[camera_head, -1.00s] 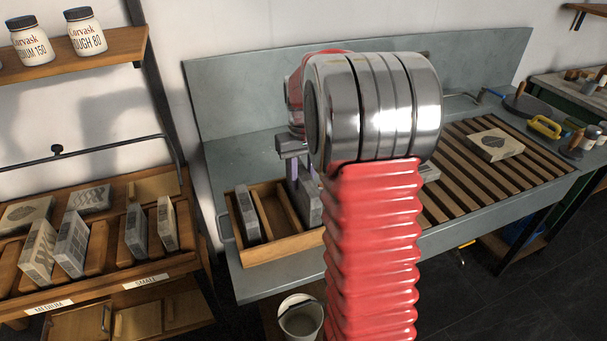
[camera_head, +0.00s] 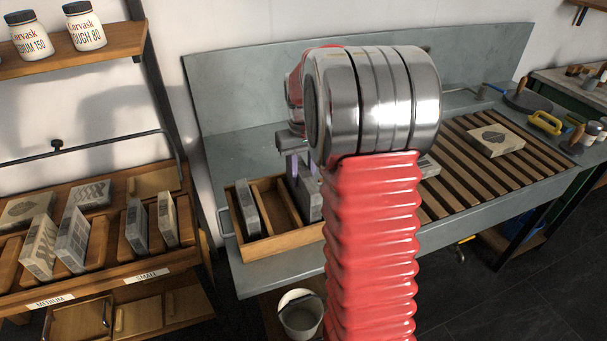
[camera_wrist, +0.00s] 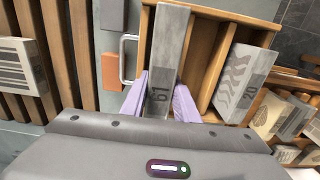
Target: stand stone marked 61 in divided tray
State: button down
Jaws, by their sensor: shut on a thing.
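The stone marked 61 (camera_wrist: 169,52) is a grey slab seen end-on in the wrist view. My gripper (camera_wrist: 160,100) is shut on it, with a pale purple finger against each side. The wooden divided tray (camera_head: 285,246) stands on the grey bench. In the head view stone 61 (camera_head: 307,200) is at the tray's right-hand compartment, leaning slightly; my arm hides part of it. Whether its lower edge touches the tray floor is hidden. The middle compartment looks empty.
A slatted rack (camera_head: 470,170) with a pale stone (camera_head: 495,141) lies to the right. A shelf with several stones (camera_head: 72,240) stands at left. A bucket (camera_head: 300,315) is below the bench front. The bench backsplash (camera_head: 245,90) rises behind the tray.

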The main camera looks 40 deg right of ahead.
dwell(0.5)
jog(key=c, duration=1.3)
grip_release()
jog(key=shift+f, duration=0.15)
jog(key=shift+s+f, duration=0.15)
jog(key=shift+f, duration=0.1)
jog(key=shift+r, duration=4.65)
